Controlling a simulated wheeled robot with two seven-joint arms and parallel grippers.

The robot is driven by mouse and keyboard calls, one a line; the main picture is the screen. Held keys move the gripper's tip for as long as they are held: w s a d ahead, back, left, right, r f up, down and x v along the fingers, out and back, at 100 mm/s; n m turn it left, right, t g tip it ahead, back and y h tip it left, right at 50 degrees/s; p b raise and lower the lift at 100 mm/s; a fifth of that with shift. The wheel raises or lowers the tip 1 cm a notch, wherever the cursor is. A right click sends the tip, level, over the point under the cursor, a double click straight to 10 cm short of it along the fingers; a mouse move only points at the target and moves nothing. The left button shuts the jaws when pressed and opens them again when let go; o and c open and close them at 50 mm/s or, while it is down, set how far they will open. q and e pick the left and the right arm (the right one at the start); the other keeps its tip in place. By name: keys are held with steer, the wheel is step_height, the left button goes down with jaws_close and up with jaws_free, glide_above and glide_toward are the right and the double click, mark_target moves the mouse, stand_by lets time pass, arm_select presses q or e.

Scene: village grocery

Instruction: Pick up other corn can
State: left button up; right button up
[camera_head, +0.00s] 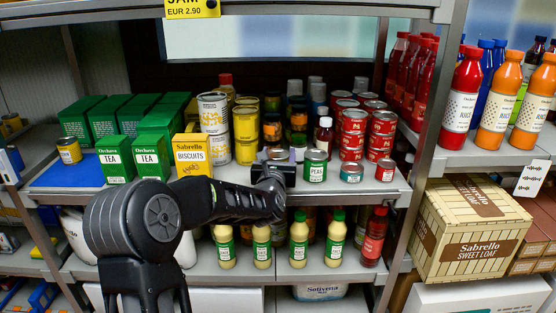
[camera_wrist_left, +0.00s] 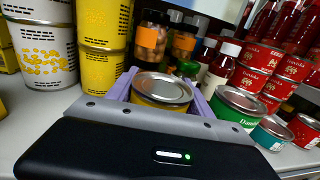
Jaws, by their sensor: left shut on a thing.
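A short yellow can with a silver lid (camera_wrist_left: 162,90) sits between the two pale purple fingers of my left gripper (camera_wrist_left: 160,97) in the wrist view. The fingers are shut on its sides. In the head view the left gripper (camera_head: 277,160) is at the front of the middle shelf, left of the green peas can (camera_head: 315,166), and mostly hides the held can. I cannot tell whether the can touches the shelf. My right gripper is not in view.
Green tea boxes (camera_head: 115,160) and a yellow biscuits box (camera_head: 192,155) stand left of the gripper. Tall yellow-and-white cans (camera_head: 213,113), jars and stacked red cans (camera_head: 352,134) stand behind and right. A teal can (camera_head: 352,173) stands right of the peas. Bottles (camera_head: 299,240) fill the shelf below.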

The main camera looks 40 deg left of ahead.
arm_select(q)
step_height(320, 180, up, 18)
steer(key=p, duration=0.3)
steer(key=shift+p, duration=0.3)
steer(key=shift+f, duration=0.1)
